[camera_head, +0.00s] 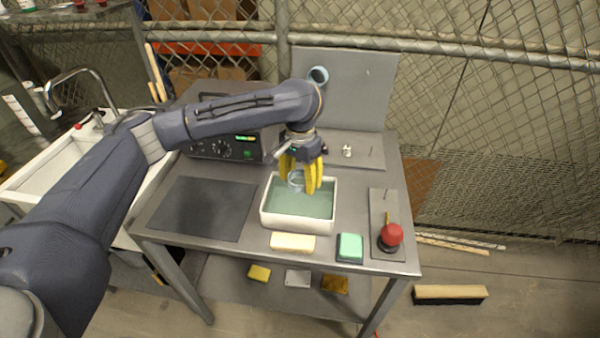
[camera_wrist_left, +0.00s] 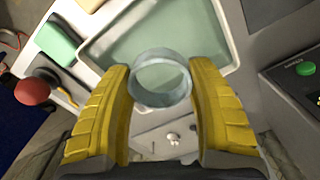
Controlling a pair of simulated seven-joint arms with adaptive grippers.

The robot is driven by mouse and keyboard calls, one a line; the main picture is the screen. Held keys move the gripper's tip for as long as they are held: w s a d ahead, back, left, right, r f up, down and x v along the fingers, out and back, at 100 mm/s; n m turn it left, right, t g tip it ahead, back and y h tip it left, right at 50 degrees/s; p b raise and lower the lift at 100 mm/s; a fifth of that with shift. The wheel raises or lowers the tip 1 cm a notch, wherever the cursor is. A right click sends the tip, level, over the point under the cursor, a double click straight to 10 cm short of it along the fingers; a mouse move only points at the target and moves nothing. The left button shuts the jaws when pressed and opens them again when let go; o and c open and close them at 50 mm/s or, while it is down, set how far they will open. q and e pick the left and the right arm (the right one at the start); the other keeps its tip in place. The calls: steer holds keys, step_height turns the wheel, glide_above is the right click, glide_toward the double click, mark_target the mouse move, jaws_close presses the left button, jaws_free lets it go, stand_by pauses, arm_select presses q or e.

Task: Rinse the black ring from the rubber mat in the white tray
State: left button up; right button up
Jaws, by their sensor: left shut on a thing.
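My left gripper (camera_head: 302,180) has yellow fingers pointing down over the white tray (camera_head: 285,222), which holds a greenish liquid. The fingers are shut on a pale blue-grey ring (camera_head: 296,186). In the left wrist view the ring (camera_wrist_left: 161,78) sits between the two fingertips, with the tray's liquid behind it. The ring looks pale, not black, and I see no loose black ring. I cannot tell whether its lower edge touches the liquid. The dark rubber mat (camera_head: 200,207) lies flat and bare on the table, left of the tray. My right gripper is out of view.
A cream block (camera_head: 293,242) and a green pad (camera_head: 350,247) lie in front of the tray. A red knob (camera_head: 391,235) stands on a plate at right. A control box (camera_head: 228,146) stands behind the mat.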

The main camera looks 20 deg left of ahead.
mark_target(300, 208)
arm_select(q)
steer(key=shift+f, duration=4.65)
steer(key=shift+d, duration=0.15)
steer(key=shift+w+d, duration=0.1)
steer(key=shift+d, duration=0.6)
steer(key=shift+a, duration=0.2)
steer(key=shift+a, duration=0.65)
steer(key=shift+r, duration=0.1)
step_height(300, 208, up, 8)
steer(key=shift+r, duration=0.15)
